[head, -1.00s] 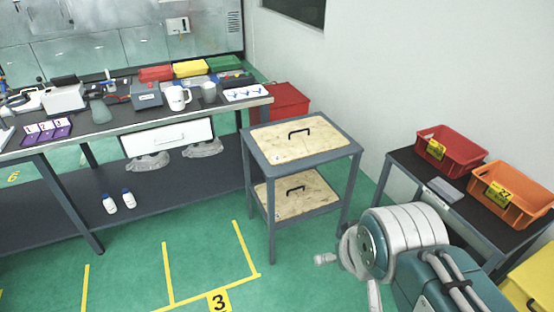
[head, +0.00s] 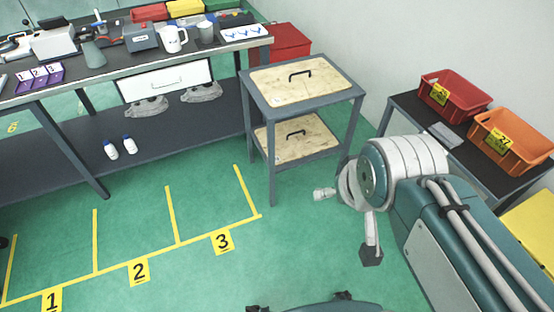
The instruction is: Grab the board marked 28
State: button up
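Two light wooden boards with black handles lie on a grey two-level cart. The upper board (head: 296,79) is on the top level and the lower board (head: 295,137) is on the shelf below. No number can be read on either board at this size. My gripper (head: 346,226) is in front and to the right of the cart, apart from both boards. Its two finger ends appear spread, one toward the left and one downward, with only floor between them. Part of it is hidden behind my arm.
A long workbench (head: 60,78) with tools and mugs stands at the left. A dark table (head: 405,105) at the right holds a red bin (head: 455,95) and an orange bin (head: 512,140) marked 27. Green floor with yellow numbered bays is clear before the cart.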

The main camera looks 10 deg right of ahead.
aim_at(285, 85)
jog(key=i+j, duration=0.15)
jog(key=i, duration=0.3)
jog(key=i+j, duration=0.15)
jog(key=i, duration=0.35)
jog(key=i+j+z, duration=0.1)
jog(key=i, duration=0.35)
jog(key=i+j, duration=0.2)
jog(key=i, duration=0.25)
jog(key=i+j, duration=0.15)
jog(key=i, duration=0.3)
